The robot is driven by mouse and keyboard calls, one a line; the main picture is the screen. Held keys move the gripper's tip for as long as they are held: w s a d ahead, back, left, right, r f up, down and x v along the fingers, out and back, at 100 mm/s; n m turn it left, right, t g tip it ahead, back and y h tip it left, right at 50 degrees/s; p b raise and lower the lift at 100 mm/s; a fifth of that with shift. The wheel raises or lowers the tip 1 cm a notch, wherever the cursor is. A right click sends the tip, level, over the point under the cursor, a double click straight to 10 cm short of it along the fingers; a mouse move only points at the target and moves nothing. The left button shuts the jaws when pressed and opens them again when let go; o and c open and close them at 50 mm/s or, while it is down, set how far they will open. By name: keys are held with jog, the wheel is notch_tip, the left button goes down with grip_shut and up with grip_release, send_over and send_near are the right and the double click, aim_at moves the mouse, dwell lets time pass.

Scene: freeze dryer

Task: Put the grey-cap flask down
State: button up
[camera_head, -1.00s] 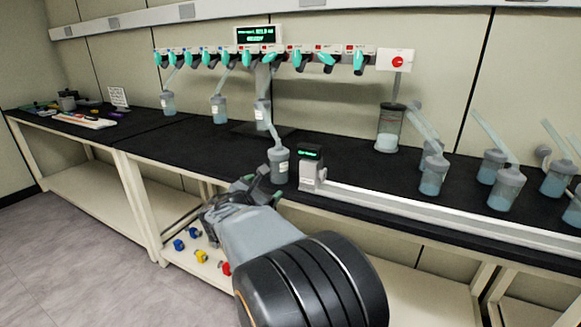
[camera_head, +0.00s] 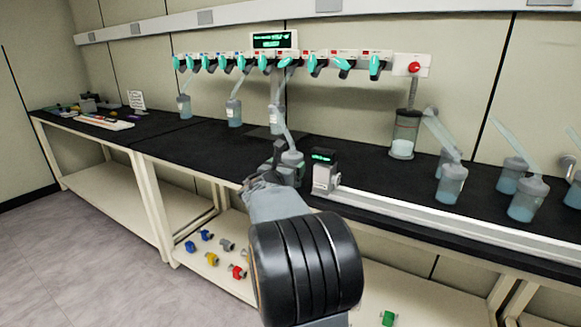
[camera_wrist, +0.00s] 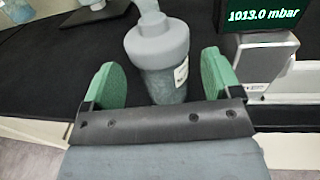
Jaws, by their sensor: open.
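The grey-cap flask (camera_head: 291,160) stands upright on the black bench near its front edge, just left of a small gauge. In the wrist view the flask (camera_wrist: 163,62) shows a grey cap, a clear body and a white label. My gripper (camera_wrist: 158,80) is open, with one green finger on each side of the flask and visible gaps between. In the head view my gripper (camera_head: 283,168) partly covers the flask's lower body. The flask's base is hidden behind the gripper in the wrist view.
The gauge (camera_head: 325,174) stands close on the right, at the end of a pale rail (camera_head: 420,214). A manifold with teal valves (camera_head: 275,64) runs along the wall. Several flasks (camera_head: 452,184) stand at right. The bench at left (camera_head: 180,145) is mostly clear.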

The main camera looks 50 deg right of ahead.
jog(key=x, duration=0.5)
jog(key=c, duration=0.9)
jog(key=shift+o, duration=0.2)
jog(key=shift+r, duration=0.15)
